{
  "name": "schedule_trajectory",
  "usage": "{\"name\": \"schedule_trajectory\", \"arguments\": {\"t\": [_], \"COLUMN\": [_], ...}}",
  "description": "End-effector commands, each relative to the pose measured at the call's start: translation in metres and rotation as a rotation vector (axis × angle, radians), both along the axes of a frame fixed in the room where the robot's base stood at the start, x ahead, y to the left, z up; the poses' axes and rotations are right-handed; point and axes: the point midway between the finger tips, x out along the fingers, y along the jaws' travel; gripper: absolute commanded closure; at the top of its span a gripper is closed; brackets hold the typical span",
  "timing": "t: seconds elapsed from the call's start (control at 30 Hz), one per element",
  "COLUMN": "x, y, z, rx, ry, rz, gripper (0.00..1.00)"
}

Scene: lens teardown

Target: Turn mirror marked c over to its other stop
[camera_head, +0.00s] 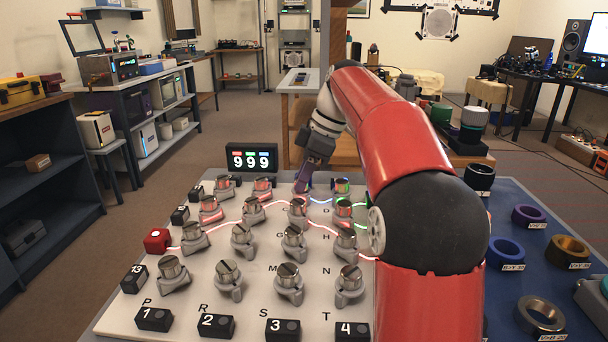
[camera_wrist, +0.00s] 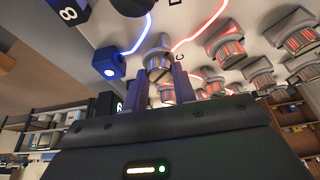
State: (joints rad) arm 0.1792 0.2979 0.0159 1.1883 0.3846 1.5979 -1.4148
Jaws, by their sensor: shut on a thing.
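The mirror marked c (camera_wrist: 158,62) is a round, slotted metal mount on the pale board (camera_wrist: 210,18). The letter C is printed beside it in the wrist view. My gripper (camera_wrist: 168,77) is shut on this mount, with one purple-grey finger on each side. In the head view my gripper (camera_head: 302,185) reaches down to the back row of the board and hides most of mirror c. Which stop the mirror rests at cannot be told.
Similar mirrors stand close around, such as one in front (camera_head: 297,207) and one to the right (camera_head: 341,187). Red, green and blue light lines cross the board. A display (camera_head: 251,160) reads 999 behind it. Coloured rings (camera_head: 541,316) lie on the blue surface at right.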

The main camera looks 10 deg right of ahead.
Motion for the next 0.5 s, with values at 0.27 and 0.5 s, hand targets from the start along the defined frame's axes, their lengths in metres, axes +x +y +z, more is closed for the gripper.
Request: {"name": "schedule_trajectory", "arguments": {"t": [0.27,0.5], "x": [0.0000,-0.0001], "y": [-0.0002,-0.0012], "z": [0.0005,0.0025], "rx": [-0.001,0.000], "ry": [-0.002,-0.001], "rz": [-0.001,-0.001], "gripper": [0.51,0.51]}}
